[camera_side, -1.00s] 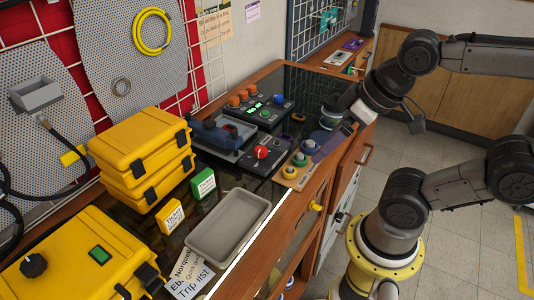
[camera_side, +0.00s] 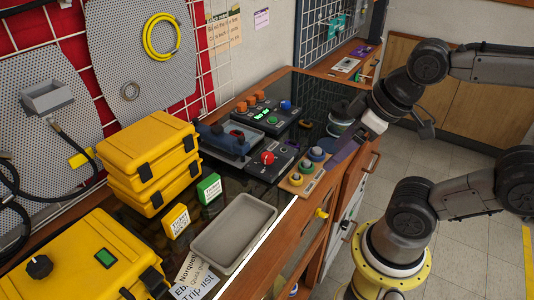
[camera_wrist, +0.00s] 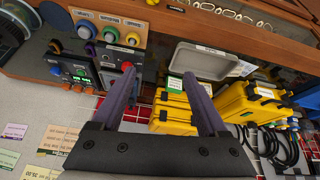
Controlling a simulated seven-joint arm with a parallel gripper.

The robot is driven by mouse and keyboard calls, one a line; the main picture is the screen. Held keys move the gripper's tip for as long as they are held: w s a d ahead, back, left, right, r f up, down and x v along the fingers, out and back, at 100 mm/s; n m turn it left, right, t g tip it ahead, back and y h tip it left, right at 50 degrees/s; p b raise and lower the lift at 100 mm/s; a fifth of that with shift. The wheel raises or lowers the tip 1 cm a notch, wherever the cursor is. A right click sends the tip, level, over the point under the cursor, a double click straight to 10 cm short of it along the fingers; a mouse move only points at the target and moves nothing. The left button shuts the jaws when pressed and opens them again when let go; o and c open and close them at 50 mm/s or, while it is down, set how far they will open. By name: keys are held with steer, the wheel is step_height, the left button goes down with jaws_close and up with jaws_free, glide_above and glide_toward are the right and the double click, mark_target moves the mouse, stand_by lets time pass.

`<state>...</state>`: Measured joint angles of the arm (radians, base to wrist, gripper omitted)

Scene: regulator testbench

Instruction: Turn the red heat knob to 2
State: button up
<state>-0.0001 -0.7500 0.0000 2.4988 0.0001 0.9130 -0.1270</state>
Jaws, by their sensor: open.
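The red heat knob (camera_side: 268,157) sits on a dark control box near the bench's middle. Its pointer and scale are too small to read. In the wrist view the red knob (camera_wrist: 127,65) shows at the tip of the left finger in the picture. My gripper (camera_side: 332,162) is over the front edge of the bench, right of the knob and apart from it. In the wrist view my gripper (camera_wrist: 158,76) has its two purple fingers wide apart, with nothing between them.
A wooden strip with yellow, green and blue round buttons (camera_side: 308,167) lies between my gripper and the knob box. Behind is a box with orange knobs and a green display (camera_side: 264,113). A grey tray (camera_side: 233,232) and yellow cases (camera_side: 150,160) stand to the left.

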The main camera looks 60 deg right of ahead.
step_height(320, 180, up, 4)
steer(key=w+n, duration=0.3)
steer(key=n, duration=0.3)
steer(key=n+g, duration=0.5)
steer(key=n, duration=0.2)
glide_above(267, 156)
step_height(267, 156, down, 7)
step_height(267, 156, down, 13)
steer(key=shift+w+f, duration=0.1)
jaws_close()
